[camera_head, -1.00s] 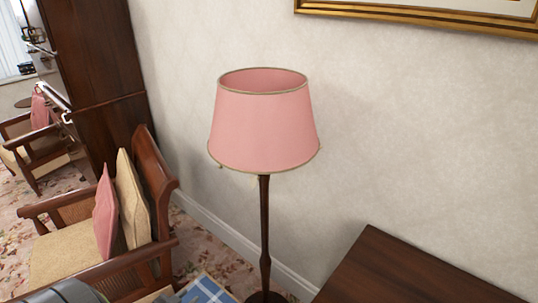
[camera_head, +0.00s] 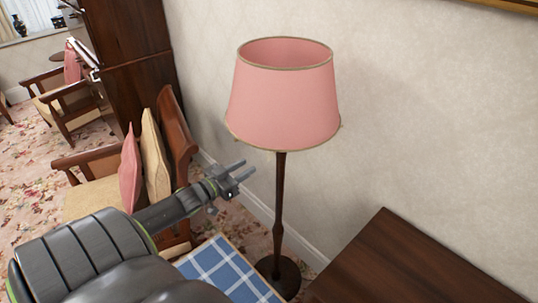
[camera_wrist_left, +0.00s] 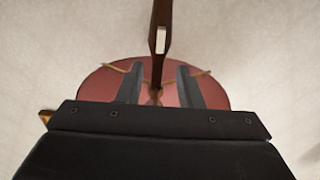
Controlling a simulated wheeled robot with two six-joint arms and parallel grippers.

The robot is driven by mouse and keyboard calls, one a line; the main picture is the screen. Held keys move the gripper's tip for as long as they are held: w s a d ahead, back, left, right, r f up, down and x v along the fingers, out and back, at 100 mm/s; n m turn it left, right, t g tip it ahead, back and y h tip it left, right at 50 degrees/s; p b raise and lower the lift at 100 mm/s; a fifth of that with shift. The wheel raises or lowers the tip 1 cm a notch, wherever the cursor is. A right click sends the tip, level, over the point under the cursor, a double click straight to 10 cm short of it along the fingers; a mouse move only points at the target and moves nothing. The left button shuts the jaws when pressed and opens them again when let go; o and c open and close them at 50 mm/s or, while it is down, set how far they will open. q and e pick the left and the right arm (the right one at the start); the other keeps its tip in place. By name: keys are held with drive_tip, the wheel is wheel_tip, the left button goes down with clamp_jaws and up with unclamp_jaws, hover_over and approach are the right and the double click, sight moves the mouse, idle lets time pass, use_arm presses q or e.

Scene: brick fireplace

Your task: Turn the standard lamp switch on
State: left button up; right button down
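The standard lamp stands by the wall with a pink shade (camera_head: 284,95) on a dark wooden pole (camera_head: 279,200) and round base. In the left wrist view, the shade's reddish underside (camera_wrist_left: 91,88) and the dark pole (camera_wrist_left: 160,15) show. A small pale rectangular piece (camera_wrist_left: 160,40) is on the pole; it may be the switch, and its setting cannot be told. My left gripper (camera_head: 246,169) is open and empty, left of the pole and below the shade, apart from both. In the left wrist view its fingers (camera_wrist_left: 158,75) are spread, with the pole showing between them. My right gripper is out of view.
A dark wooden table (camera_head: 400,265) is at the lower right, near the lamp base. A blue checked surface (camera_head: 226,272) lies below my left arm. An armchair (camera_head: 178,135) with cushions is behind the arm. Plain wall (camera_head: 420,110) is behind the lamp.

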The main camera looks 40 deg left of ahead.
sight(267, 154)
use_arm(q)
drive_tip(key=w+b, duration=0.5)
drive_tip(key=shift+d+f, duration=0.2)
drive_tip(key=shift+w+r, duration=0.15)
drive_tip(key=shift+r, duration=0.05)
drive_tip(key=shift+w+d+b, duration=0.15)
drive_tip(key=shift+w+b, duration=0.45)
drive_tip(key=shift+w, duration=0.5)
drive_tip(key=w+p, duration=0.2)
drive_tip(key=shift+w+r+p, duration=0.25)
drive_tip(key=shift+p, duration=0.15)
drive_tip(key=shift+w+d+f, duration=0.1)
drive_tip(key=shift+w+f, duration=0.1)
drive_tip(key=shift+w, duration=0.05)
drive_tip(key=shift+c, duration=0.4)
clamp_jaws()
